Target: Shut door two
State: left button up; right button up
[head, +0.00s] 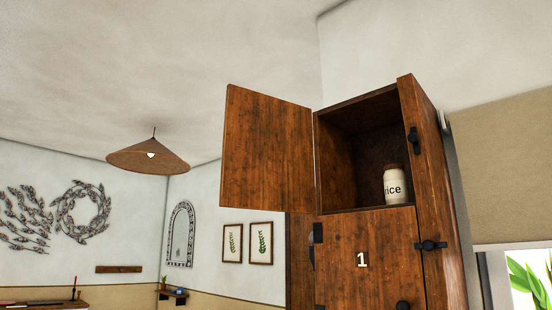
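A tall wooden cabinet (434,190) stands at the right of the head view. Its top compartment is open, with its door (267,148) swung out to the left. No number shows on this open door, so I cannot tell whether it is door two. A lower door marked 1 (362,283) appears shut below that compartment. A white jar labelled "rice" (396,187) stands inside the top compartment at its right. Neither of my grippers shows in the view.
A cone-shaped lamp (148,157) hangs at the left. Framed pictures (261,243) and a small shelf (173,292) are on the far wall. A window blind (503,175) and a green plant (530,281) are to the right of the cabinet.

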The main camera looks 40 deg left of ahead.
aim_at(267, 164)
jog(key=j+z, duration=0.1)
jog(key=z, duration=0.25)
jog(key=i+j+z, duration=0.1)
jog(key=j+z, duration=0.15)
jog(key=j, duration=0.15)
jog(key=j+z, duration=0.25)
jog(key=j, duration=0.15)
jog(key=k+j+z, duration=0.1)
jog(key=j+z, duration=0.2)
jog(key=j, duration=2.35)
jog(key=k+j, duration=0.1)
jog(key=j, duration=0.7)
